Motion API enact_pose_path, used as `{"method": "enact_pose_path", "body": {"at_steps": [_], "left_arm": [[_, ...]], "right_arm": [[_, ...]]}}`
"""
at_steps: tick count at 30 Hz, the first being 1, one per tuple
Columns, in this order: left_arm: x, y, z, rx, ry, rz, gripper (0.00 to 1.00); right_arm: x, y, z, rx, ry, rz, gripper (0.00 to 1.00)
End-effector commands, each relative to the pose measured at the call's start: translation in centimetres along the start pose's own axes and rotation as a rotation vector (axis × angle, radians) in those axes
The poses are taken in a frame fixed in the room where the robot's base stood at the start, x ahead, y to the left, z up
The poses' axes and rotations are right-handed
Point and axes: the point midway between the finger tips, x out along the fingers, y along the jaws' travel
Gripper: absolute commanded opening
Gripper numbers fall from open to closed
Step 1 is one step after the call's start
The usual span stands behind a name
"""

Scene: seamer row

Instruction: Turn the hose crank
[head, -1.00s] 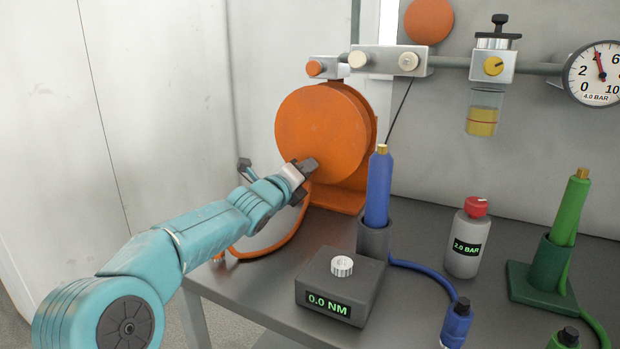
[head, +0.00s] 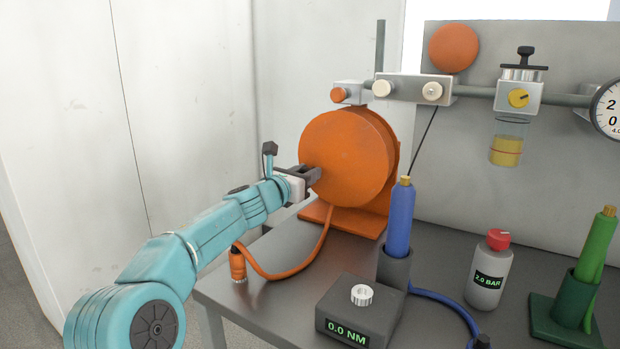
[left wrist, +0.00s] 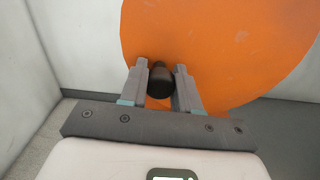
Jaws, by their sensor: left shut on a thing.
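The orange hose reel (head: 345,160) stands on its orange base at the back left of the bench. Its round face also fills much of the left wrist view (left wrist: 215,45). The dark crank knob (left wrist: 160,80) sticks out from the reel face between the two fingers in the left wrist view. My left gripper (head: 308,176) is at the left side of the reel face and shut on the crank knob; it also shows in the left wrist view (left wrist: 161,88). In the head view the gripper hides the knob. My right gripper is not in view.
The orange hose (head: 285,274) runs from the reel to the bench's left edge. A grey torque box (head: 345,322), a blue tool (head: 399,220) in its holder and a grey bottle (head: 487,275) stand to the right. A grey pipe (head: 470,92) runs above. White walls close the left.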

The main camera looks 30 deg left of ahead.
Motion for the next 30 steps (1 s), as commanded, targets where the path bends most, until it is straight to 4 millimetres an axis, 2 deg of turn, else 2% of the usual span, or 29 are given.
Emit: {"method": "enact_pose_path", "body": {"at_steps": [6,15,30], "left_arm": [[0.1,0.5,1.3,0.193,0.002,-0.002,0.0],[0.1,0.8,2.6,0.394,0.003,-0.002,0.0],[0.1,0.8,3.3,0.51,0.005,-0.003,0.0]], "right_arm": [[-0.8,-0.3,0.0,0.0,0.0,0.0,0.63],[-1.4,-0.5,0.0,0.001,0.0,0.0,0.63],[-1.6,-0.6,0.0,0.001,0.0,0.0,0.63]]}}
